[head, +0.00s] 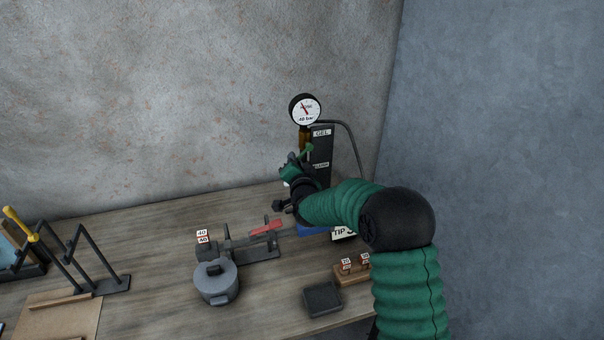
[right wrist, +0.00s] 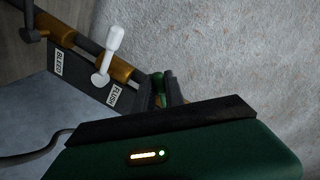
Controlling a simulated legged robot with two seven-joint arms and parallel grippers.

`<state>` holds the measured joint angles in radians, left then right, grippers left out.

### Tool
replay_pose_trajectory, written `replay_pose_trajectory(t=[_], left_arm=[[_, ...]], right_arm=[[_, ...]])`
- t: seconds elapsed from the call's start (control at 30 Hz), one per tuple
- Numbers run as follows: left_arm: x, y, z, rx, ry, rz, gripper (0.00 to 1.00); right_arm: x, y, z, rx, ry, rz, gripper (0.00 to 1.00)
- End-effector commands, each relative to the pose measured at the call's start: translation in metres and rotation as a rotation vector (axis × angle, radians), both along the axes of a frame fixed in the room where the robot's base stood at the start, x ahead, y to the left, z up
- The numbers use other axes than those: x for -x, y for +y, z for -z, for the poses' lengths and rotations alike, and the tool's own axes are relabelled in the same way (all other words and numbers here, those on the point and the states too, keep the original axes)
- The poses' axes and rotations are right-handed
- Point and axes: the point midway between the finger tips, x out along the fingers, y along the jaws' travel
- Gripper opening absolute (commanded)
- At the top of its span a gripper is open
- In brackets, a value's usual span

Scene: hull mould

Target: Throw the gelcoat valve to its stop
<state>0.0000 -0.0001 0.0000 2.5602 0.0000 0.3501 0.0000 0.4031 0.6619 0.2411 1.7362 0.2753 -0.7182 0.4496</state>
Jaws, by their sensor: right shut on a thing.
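The gelcoat valve is on the dark panel marked GEL (head: 322,133) at the back of the bench, under a round gauge (head: 305,111). Its green handle (head: 307,150) shows beside the panel; a green end (right wrist: 157,80) also shows at the fingers in the right wrist view. My right gripper (head: 290,171) is at the panel, shut on the green handle. My own arm and the gripper body hide much of the grip, so the handle's exact angle is unclear. My left gripper is out of view.
A white lever (right wrist: 108,58) on a brass valve stands by the FLUSH label (right wrist: 115,95), close to my right fingers. A BLEED label (right wrist: 58,63) is farther along. A grey pot (head: 216,284), a dark tray (head: 322,299) and a red-handled device (head: 265,227) are on the bench.

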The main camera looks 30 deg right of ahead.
Motion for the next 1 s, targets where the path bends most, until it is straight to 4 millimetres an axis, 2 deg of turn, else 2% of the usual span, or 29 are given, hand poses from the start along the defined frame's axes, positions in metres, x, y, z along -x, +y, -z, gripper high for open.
replay_pose_trajectory(t=[0.03, 0.6, 1.0], left_arm=[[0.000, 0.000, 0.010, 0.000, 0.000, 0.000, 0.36], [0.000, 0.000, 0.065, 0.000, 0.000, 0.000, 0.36], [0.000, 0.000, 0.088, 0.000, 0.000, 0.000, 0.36]], right_arm=[[0.000, 0.002, 0.005, -0.046, -0.006, -0.001, 0.00], [-0.004, 0.015, -0.021, -0.547, -0.126, 0.001, 0.00], [-0.004, 0.017, -0.035, -0.742, -0.170, 0.000, 0.00]])
